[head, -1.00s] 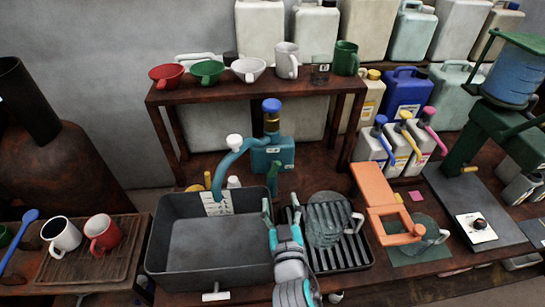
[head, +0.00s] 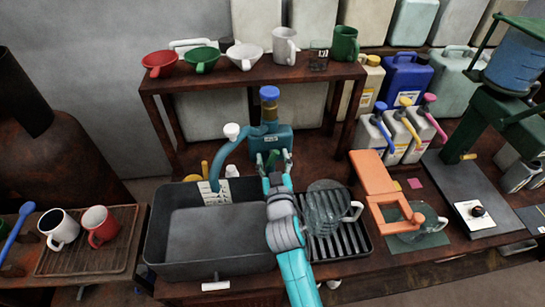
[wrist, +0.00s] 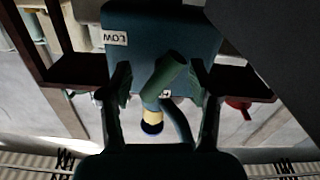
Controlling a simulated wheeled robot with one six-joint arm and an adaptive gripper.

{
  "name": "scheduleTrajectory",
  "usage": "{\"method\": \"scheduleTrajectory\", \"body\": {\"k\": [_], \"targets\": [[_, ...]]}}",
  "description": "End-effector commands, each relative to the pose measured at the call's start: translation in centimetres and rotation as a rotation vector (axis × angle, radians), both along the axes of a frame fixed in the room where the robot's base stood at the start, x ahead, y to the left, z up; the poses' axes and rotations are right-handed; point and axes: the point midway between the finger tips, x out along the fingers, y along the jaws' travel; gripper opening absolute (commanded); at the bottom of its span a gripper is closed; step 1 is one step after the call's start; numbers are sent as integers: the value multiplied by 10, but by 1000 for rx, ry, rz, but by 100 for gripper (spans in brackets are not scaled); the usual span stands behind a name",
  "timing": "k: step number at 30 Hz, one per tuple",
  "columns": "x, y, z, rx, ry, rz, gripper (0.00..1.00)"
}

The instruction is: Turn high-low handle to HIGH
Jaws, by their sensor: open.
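The teal valve box (head: 267,140) stands at the back of the sink, with a blue-topped pipe above it. Its green high-low handle (wrist: 168,76) shows in the wrist view, slanted across the box face. A LOW label (wrist: 115,38) is on the box, inverted in that view. A second label (wrist: 165,93) is partly covered by the handle, with only an H readable. My gripper (head: 274,158) is open in front of the box. In the wrist view its fingers stand on either side of the handle with visible gaps; contact cannot be seen.
A teal spout with a white knob (head: 232,131) reaches over the dark sink (head: 160,235) at left. A glass jug (head: 326,205) stands on the black rack close right of my arm. A wooden shelf (head: 200,82) with cups and funnels rises behind.

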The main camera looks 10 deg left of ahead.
Motion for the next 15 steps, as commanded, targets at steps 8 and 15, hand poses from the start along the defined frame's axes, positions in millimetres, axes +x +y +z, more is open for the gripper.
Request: {"method": "scheduleTrajectory", "body": {"k": [8,15], "targets": [[7,2,0,0,-1,0,62],[6,2,0,0,0,0,35]]}}
